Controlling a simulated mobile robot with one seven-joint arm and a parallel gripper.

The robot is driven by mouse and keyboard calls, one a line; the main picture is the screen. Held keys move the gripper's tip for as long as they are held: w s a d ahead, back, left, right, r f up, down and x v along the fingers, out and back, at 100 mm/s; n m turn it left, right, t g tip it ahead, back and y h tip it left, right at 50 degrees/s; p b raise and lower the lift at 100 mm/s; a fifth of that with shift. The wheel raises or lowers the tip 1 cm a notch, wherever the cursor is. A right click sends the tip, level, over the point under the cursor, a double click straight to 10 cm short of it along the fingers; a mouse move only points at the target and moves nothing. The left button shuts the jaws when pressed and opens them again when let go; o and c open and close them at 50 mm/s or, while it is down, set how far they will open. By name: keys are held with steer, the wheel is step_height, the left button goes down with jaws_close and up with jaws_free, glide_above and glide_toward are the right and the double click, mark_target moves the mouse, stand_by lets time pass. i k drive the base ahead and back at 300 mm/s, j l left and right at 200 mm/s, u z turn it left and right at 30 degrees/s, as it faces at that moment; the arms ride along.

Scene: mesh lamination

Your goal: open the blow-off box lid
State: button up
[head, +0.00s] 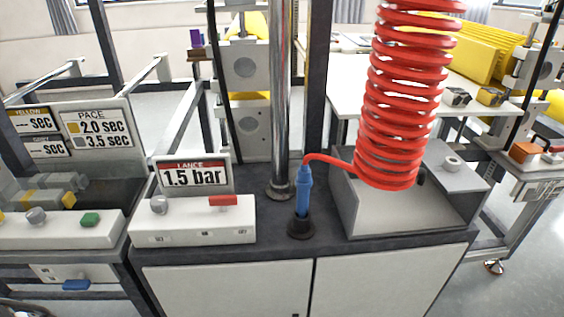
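A grey box (345,200), which looks like the blow-off box, stands at the right end of the dark cabinet top. A grey panel with a pale round knob (452,163) lies at its right side and looks like the lid. I cannot tell for sure how the lid sits, because the red coiled hose (400,110) hangs in front of the upper part of the box. My gripper is not in this view.
A blue lance (303,190) stands upright in a black holder (301,228), joined to the red hose. A metal post (281,100) rises behind it. A white control box (200,222) and a "1.5 bar" sign (193,177) stand left. Bare cabinet top lies in front.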

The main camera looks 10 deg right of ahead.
mark_target(422, 172)
steer(key=l, duration=1.4)
steer(key=i, duration=0.45)
steer(key=l+z, duration=0.05)
